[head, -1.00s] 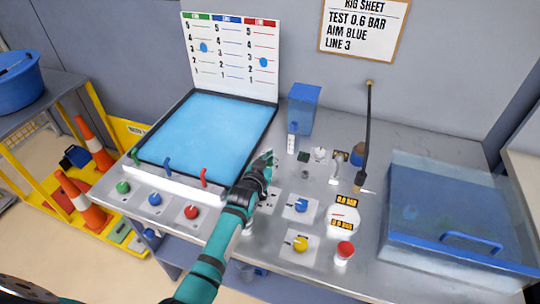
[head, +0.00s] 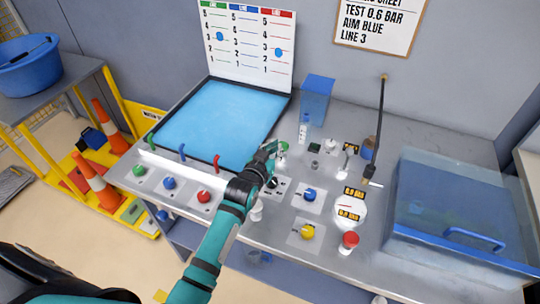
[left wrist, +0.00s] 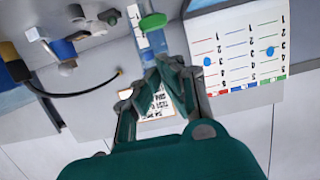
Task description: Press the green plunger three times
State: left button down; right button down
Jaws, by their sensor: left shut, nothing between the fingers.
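A small green-topped plunger (head: 283,147) stands on the grey bench, just right of my left gripper's fingertips. In the left wrist view a green cap (left wrist: 152,22) shows just beyond the fingertips, apart from them in the picture; whether they touch it I cannot tell. My left gripper (head: 271,149) is shut and empty; its fingers also show in the left wrist view (left wrist: 163,66). My arm and hand hide part of the bench around it. My right gripper is not in view.
A blue-filled tray (head: 217,122) lies to the left, with a marked board (head: 249,46) behind. Blue (head: 310,194), yellow (head: 307,232) and red (head: 350,240) knobs stand near my forearm. A blue container (head: 318,98) is behind; a clear blue-tinted box (head: 455,205) is at right.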

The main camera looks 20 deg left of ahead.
pick_arm(q)
jog(key=v, duration=0.3)
jog(key=shift+s+r+b, duration=0.2)
jog(key=shift+s+b, duration=0.1)
jog(key=shift+s, duration=0.05)
dwell(0.5)
